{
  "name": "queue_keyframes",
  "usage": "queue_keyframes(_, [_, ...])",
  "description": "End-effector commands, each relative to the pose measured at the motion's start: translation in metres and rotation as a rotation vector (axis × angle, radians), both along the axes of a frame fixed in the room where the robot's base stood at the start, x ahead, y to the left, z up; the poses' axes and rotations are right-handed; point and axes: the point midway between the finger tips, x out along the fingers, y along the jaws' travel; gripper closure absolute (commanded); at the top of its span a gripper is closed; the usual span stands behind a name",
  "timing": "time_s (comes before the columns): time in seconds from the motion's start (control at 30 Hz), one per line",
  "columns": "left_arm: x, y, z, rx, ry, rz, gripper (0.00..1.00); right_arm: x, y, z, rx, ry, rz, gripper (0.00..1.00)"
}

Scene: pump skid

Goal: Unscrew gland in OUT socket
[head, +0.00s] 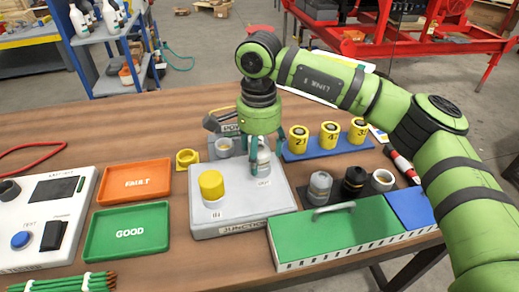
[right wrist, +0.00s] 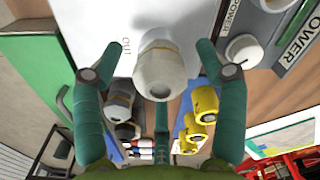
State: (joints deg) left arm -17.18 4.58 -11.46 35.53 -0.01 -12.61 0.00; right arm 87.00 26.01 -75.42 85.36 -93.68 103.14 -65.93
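The junction box (head: 242,223) is a light grey block on the wooden table. The grey-white gland (head: 264,162) stands upright in its OUT socket, at the box's back right. A yellow gland (head: 211,185) stands in the IN socket. My right gripper (head: 262,148) is over the OUT gland, pointing down, and partly hides it. In the right wrist view, the gland (right wrist: 161,72) sits between the spread fingers of my right gripper (right wrist: 160,52), with gaps on both sides. The gripper is open and holds nothing. My left gripper is not in view.
A green-lidded case (head: 335,235) lies at the front right, near several loose glands (head: 353,181). A blue rack (head: 325,147) with yellow numbered parts stands behind. An orange FAULT tray (head: 135,182) and a green GOOD tray (head: 127,232) lie left. A power box (head: 225,147) stands behind the junction box.

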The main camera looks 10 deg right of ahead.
Motion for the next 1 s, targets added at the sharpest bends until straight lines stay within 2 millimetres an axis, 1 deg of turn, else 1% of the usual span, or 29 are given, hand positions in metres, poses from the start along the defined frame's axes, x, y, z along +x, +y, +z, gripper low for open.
queue_keyframes(0.4, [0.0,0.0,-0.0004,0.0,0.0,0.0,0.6,0.0008,-0.0004,0.0013,0.001,-0.003,-0.021,0.27])
queue_keyframes(0.47, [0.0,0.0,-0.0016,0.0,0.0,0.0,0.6,0.0009,-0.0004,0.0009,0.001,-0.003,-0.073,0.27])
queue_keyframes(0.6, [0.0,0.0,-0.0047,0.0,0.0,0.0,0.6,0.001,-0.0003,0.0007,0.0,-0.004,-0.263,0.27])
queue_keyframes(0.7, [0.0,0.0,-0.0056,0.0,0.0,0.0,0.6,0.001,-0.0003,0.0011,0.001,-0.004,-0.364,0.27])
queue_keyframes(0.87, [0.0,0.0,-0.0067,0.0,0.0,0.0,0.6,0.0009,-0.0002,0.0013,0.0,-0.004,-0.457,0.27])
queue_keyframes(1.0, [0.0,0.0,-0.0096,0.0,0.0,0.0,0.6,0.001,-0.0002,0.0011,0.0,-0.005,-0.637,0.27])
